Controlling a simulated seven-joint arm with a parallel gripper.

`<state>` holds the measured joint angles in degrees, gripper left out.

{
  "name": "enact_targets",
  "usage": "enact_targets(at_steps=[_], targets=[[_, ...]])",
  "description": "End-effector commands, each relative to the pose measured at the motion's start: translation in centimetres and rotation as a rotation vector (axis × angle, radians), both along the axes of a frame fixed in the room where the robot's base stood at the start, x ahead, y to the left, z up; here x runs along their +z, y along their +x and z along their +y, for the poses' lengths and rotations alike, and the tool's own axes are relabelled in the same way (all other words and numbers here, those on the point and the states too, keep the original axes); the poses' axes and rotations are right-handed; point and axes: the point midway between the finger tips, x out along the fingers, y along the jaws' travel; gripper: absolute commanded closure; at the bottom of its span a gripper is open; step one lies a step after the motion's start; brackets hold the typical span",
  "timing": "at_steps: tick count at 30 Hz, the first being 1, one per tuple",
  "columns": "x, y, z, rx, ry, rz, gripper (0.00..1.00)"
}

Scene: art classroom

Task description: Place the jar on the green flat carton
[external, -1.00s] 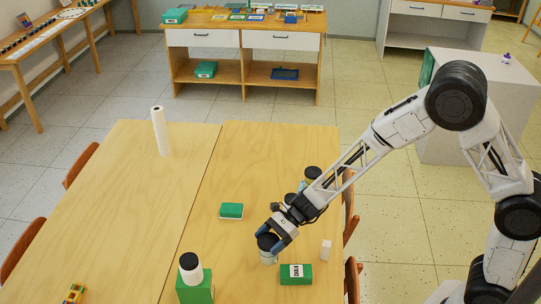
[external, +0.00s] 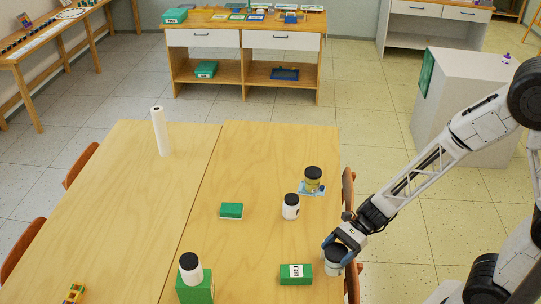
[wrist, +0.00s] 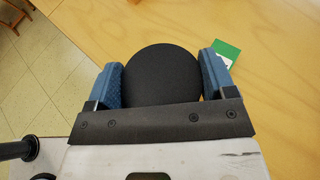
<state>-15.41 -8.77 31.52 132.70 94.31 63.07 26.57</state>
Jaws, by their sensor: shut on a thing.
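My gripper (external: 337,246) is shut on a white jar with a black lid (external: 335,262), near the table's right edge. I cannot tell whether the jar's base touches the table. In the wrist view, the round black lid (wrist: 162,76) sits between the blue fingers of my gripper (wrist: 162,84). A low green carton with a white CHALK label (external: 286,274) lies to the left of the held jar. A smaller green carton (external: 231,210) lies flat farther back. In the wrist view, a green carton (wrist: 228,50) shows partly behind the right finger.
A second black-lidded white jar (external: 291,208) and a wider black-lidded jar (external: 313,181) stand behind. A third white jar (external: 191,270) is on a tall green box (external: 196,292) at front. A white roll (external: 160,132) stands at back left. The table's middle (external: 250,245) is clear.

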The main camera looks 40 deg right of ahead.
Motion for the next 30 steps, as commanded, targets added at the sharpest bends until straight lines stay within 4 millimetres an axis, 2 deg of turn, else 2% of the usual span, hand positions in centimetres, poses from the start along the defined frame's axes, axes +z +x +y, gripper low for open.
enact_targets(at_steps=[4, 11, 23, 30], targets=[[0.1, -2.1, -1.0, 0.001, 0.001, 0.000, 0.70], [0.1, -3.5, -1.7, 0.002, 0.002, 0.001, 0.70], [0.1, -3.5, -1.7, 0.002, 0.002, 0.001, 0.70], [-0.1, -2.4, -0.9, 0.003, 0.002, 0.001, 0.70]])
